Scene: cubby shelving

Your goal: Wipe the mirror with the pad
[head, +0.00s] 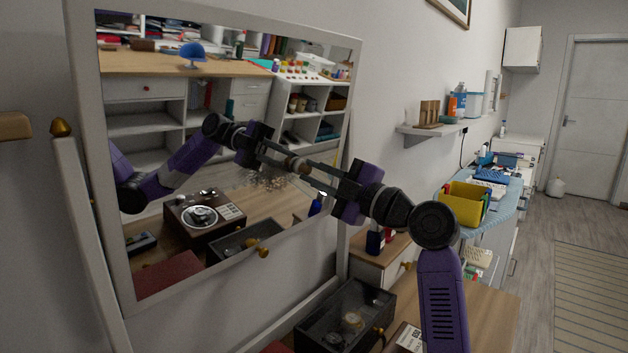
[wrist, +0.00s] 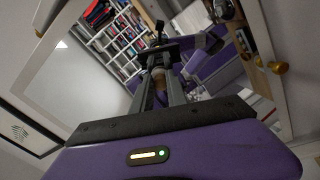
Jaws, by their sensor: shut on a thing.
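The mirror (head: 165,245) has a pale frame and leans at the left of the head view. A patch of brown specks (head: 268,181) shows on its glass, low and right of the middle. My gripper (head: 312,174) reaches in from the right and points at the glass. It is shut on the pad (head: 299,166), a small brownish piece that meets its own reflection near the specks' right edge. I cannot tell whether it touches the glass. In the wrist view the pad (wrist: 159,80) sits between the fingers, with the mirrored arm beyond; the fingers hide much of it.
An open dark box (head: 345,315) and a blue bottle (head: 375,240) stand below the mirror at right. A gold knob (head: 61,127) tops the mirror's post. A yellow bin (head: 463,203) stands on the counter farther right. A wall shelf (head: 430,130) holds several containers.

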